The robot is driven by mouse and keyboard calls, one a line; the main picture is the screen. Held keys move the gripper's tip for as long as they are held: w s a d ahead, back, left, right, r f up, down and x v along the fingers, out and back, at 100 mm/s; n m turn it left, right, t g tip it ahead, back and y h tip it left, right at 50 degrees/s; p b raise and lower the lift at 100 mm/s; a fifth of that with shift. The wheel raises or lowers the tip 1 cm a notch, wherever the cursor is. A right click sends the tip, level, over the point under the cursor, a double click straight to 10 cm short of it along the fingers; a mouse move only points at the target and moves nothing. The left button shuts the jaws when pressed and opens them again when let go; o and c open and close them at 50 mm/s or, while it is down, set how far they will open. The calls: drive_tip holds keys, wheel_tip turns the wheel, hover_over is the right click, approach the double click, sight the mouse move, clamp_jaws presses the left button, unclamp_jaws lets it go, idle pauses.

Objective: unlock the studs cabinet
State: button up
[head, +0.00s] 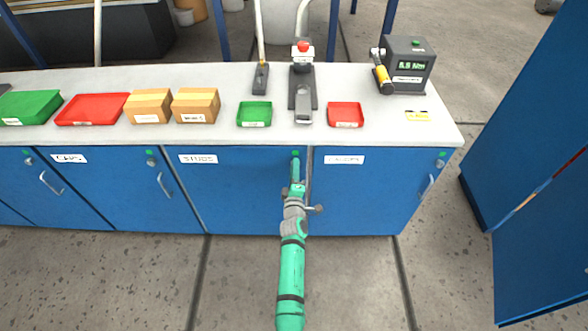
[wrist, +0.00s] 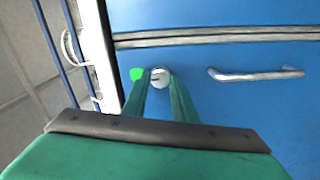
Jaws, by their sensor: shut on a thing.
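The studs cabinet (head: 240,190) is a blue door with a white STUDS label (head: 198,158), under the white bench. Its round silver lock knob (wrist: 160,77) shows in the wrist view between my fingertips, beside a green mark (wrist: 137,74). The direction of the knob's slot is too small to tell surely. My green gripper (head: 296,167) reaches the door's upper right corner and is shut on the lock knob; in the wrist view my two fingers (wrist: 161,92) lie on either side of it. My arm hides the knob in the head view.
Neighbouring blue doors flank it, with another lock knob (head: 151,162) to the left. The bench top (head: 225,137) holds a green tray (head: 254,114), a red tray (head: 346,115), cardboard boxes (head: 195,105) and a torque tester (head: 408,63). A large blue cabinet (head: 530,150) stands right. The front floor is clear.

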idle(0.3)
drive_tip(key=o, duration=1)
drive_tip(key=shift+o, duration=0.2)
drive_tip(key=s, duration=1)
drive_tip(key=shift+s, duration=0.4)
